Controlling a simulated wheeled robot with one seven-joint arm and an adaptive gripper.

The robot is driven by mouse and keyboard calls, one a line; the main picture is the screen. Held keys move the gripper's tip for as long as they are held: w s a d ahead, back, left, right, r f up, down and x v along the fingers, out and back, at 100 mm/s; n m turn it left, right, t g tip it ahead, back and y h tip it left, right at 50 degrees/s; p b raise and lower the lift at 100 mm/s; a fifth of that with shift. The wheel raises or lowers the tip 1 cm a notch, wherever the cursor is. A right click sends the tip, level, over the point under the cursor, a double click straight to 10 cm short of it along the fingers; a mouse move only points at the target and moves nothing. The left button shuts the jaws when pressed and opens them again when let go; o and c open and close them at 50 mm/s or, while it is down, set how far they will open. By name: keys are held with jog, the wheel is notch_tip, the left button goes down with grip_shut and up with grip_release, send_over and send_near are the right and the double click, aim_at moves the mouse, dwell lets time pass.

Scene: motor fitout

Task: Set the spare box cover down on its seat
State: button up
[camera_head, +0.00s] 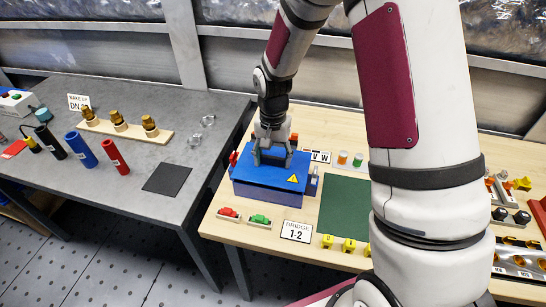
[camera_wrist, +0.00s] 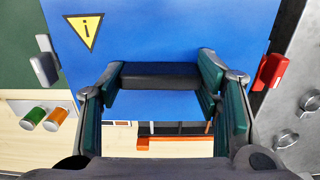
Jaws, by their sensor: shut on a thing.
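The blue box cover (camera_head: 268,176) has a yellow warning triangle and shows over a darker blue box body (camera_head: 266,195) on the wooden table. My gripper (camera_head: 271,152) is above the cover, its fingers shut on the cover's black handle (camera_wrist: 160,76). In the wrist view, the cover (camera_wrist: 190,35) fills the upper middle, and my gripper (camera_wrist: 160,95) has a finger at each end of the handle. I cannot tell whether the cover touches the box all round. A red latch (camera_wrist: 270,70) and a grey latch (camera_wrist: 43,68) flank it.
On the wooden table (camera_head: 225,228), red and green parts (camera_head: 245,216), a "BRIDGE 1-2" card (camera_head: 296,231) and yellow pieces (camera_head: 348,245) lie in front. A green mat (camera_head: 343,207) is right. The grey table (camera_head: 110,185) at left holds cylinders and a dark square (camera_head: 167,179).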

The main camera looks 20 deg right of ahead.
aim_at(273, 157)
jog(key=shift+f+b, duration=0.35)
jog(key=shift+f, duration=0.5)
jog(key=o, duration=1.6)
notch_tip(273, 157, up, 12)
